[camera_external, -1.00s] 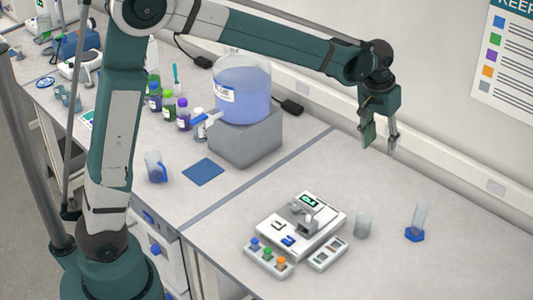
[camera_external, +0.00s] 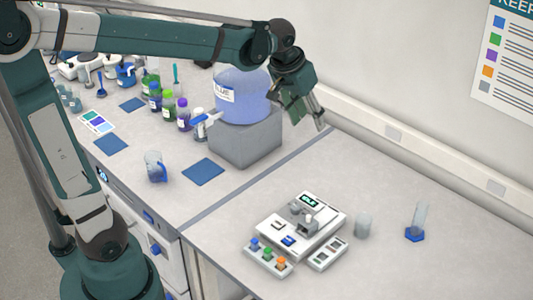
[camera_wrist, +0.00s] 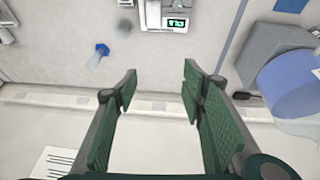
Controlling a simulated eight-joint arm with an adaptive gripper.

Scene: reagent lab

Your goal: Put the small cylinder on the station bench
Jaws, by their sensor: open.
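A small clear cylinder with a blue hexagonal base (camera_external: 416,222) stands upright on the right bench (camera_external: 460,265). It also shows in the wrist view (camera_wrist: 101,50), left of my fingers. My gripper (camera_external: 308,118) is open and empty, high in the air near the blue carboy and well back and left of the cylinder. In the wrist view my two green finger pads (camera_wrist: 158,82) are spread wide with nothing between them. The frames do not show which bench section is the station bench.
A blue carboy (camera_external: 241,95) sits on a grey block (camera_external: 245,140).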

